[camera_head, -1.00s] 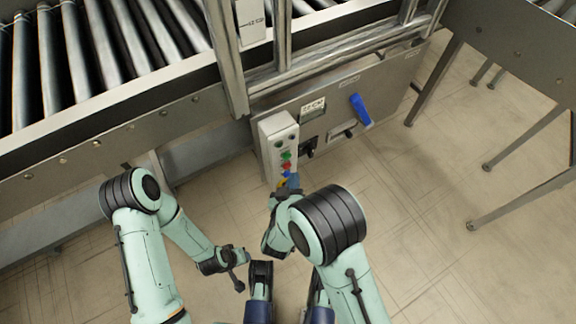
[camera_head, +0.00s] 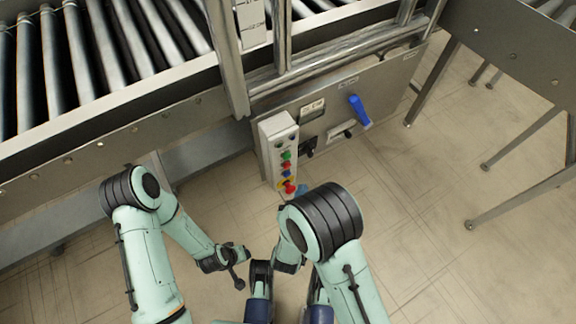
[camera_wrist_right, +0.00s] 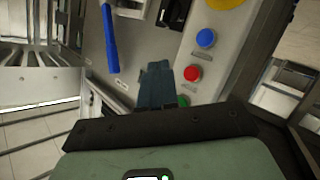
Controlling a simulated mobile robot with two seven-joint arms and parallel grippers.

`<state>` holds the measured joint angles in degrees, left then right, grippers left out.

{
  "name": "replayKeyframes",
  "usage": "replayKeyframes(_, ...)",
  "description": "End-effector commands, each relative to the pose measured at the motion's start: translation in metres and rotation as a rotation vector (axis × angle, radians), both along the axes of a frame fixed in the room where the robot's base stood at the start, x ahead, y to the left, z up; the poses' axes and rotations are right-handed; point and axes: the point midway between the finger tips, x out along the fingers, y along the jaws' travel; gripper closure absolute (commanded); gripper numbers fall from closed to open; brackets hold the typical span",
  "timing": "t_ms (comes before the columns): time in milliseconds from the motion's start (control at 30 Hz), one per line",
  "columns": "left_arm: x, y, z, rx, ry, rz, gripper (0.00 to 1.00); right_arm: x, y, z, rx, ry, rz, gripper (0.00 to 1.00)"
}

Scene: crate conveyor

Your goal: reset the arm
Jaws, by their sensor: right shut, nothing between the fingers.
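My right arm bends at a black-banded joint in the head view. Its gripper (camera_head: 302,191) shows only as a small dark blue tip beyond that joint, by the lower end of the button box (camera_head: 270,135). In the right wrist view the fingers (camera_wrist_right: 158,82) are together and empty. There they appear in front of the panel, beside a red button (camera_wrist_right: 192,73); whether they touch anything I cannot tell. My left arm is folded at the lower left of the head view, and its gripper fingers cannot be made out.
A roller conveyor (camera_head: 110,112) runs along the upper left. The panel carries a blue handle (camera_head: 359,110), a black switch (camera_head: 308,149) and the box with several coloured buttons. A metal table (camera_head: 510,60) stands at right. Floor (camera_head: 410,200) between is clear.

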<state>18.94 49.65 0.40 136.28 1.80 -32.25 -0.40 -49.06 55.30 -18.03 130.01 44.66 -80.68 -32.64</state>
Motion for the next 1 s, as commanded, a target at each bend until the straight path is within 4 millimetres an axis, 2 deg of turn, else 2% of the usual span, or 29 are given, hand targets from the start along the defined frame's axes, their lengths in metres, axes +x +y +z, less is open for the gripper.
replayKeyframes(367,0.0,0.0,0.0,0.0,0.0,0.0,0.57,0.0,0.0,0.0,0.001,0.001,-0.001,1.0)
replayKeyframes(467,0.0,0.0,0.0,-0.001,0.0,0.0,0.57,0.0,-0.007,-0.009,0.016,0.029,-0.011,1.0)
replayKeyframes(567,0.001,-0.001,0.001,-0.003,-0.003,-0.002,0.57,-0.001,-0.026,-0.035,0.072,0.121,-0.037,1.0)
replayKeyframes(667,0.002,-0.003,0.002,-0.004,-0.008,-0.005,0.57,-0.011,-0.056,-0.076,0.175,0.271,-0.089,1.0)
replayKeyframes(800,0.004,-0.006,0.004,-0.009,-0.015,-0.011,0.57,-0.04,-0.095,-0.131,0.366,0.502,-0.184,1.0)
replayKeyframes(900,0.005,-0.008,0.005,-0.013,-0.02,-0.014,0.57,-0.066,-0.117,-0.158,0.494,0.639,-0.255,1.0)
replayKeyframes(1000,0.006,-0.01,0.006,-0.015,-0.024,-0.017,0.57,-0.089,-0.132,-0.175,0.598,0.743,-0.315,1.0)
